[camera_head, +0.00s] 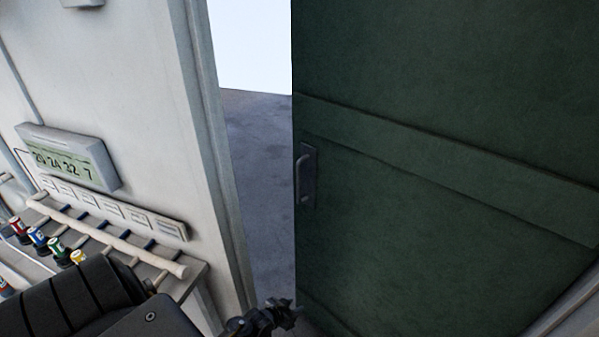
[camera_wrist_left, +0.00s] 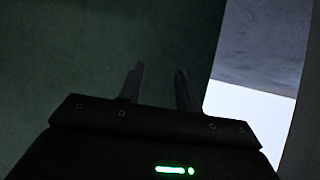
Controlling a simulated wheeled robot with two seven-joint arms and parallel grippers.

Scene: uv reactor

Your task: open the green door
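The green door (camera_head: 440,130) fills the right half of the head view and stands ajar. A gap lies between its left edge and the pale door frame (camera_head: 215,150). Its dark handle (camera_head: 306,175) is on the left edge. My left gripper (camera_head: 268,318) is low at the bottom of the gap, below the handle and apart from it. In the left wrist view the two fingers of my left gripper (camera_wrist_left: 158,88) are apart with nothing between them, in front of the green door (camera_wrist_left: 90,50). My right gripper is in neither view.
Grey floor (camera_head: 262,150) and a bright white area (camera_head: 250,45) show through the gap. On the left are a pale wall with a display panel (camera_head: 70,158), a bench with a pale rail (camera_head: 110,238), and several small coloured-label bottles (camera_head: 40,240).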

